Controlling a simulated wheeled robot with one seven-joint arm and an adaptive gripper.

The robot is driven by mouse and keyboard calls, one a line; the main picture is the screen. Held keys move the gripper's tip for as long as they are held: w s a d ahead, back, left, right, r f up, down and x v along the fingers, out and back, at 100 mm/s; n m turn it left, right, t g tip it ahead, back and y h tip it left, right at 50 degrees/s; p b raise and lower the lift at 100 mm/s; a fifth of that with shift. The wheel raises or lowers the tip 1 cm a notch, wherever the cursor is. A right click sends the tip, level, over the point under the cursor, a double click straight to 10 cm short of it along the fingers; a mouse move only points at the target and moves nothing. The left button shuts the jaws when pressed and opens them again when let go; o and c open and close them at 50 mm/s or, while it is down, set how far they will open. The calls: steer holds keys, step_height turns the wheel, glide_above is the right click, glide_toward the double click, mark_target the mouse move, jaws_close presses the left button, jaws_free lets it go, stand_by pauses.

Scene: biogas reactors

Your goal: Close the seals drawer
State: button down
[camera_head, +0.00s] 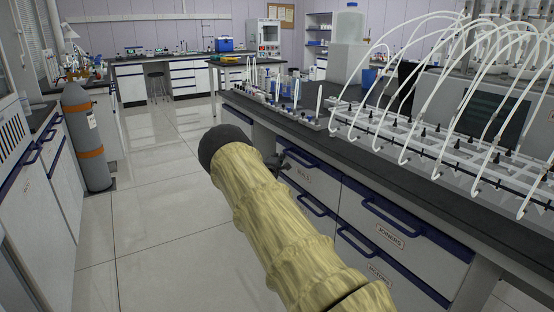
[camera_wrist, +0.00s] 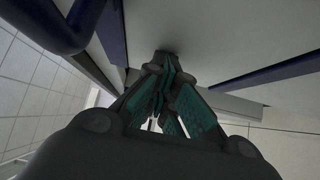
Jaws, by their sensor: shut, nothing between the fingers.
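The seals drawer (camera_head: 306,177) is a pale front with a small label and a blue handle, in the upper row of the bench on the right. The label is too small to read surely. My gripper (camera_head: 282,158), dark and partly hidden by my sleeved arm, is at the left part of this front. In the wrist view my gripper (camera_wrist: 166,62) is shut and empty, its green-padded fingers together. Its tips are at or very near a pale panel (camera_wrist: 200,35); I cannot tell whether they touch. Whether the drawer stands slightly out is unclear.
The joiners drawer (camera_head: 389,232) is to the right, with more blue-handled drawers below. The black worktop (camera_head: 350,150) above carries racks with white tubing (camera_head: 440,90). A grey gas cylinder (camera_head: 86,137) stands across the aisle. The tiled floor (camera_head: 160,200) between is clear.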

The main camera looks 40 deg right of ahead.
steer(key=shift+s+d+r, duration=0.15)
steer(key=shift+s+d, duration=0.05)
steer(key=shift+d, duration=0.05)
steer(key=s+a+p, duration=0.2)
steer(key=s+a, duration=0.2)
steer(key=a, duration=0.8)
steer(key=shift+a, duration=0.4)
steer(key=shift+w, duration=0.1)
steer(key=shift+f, duration=0.25)
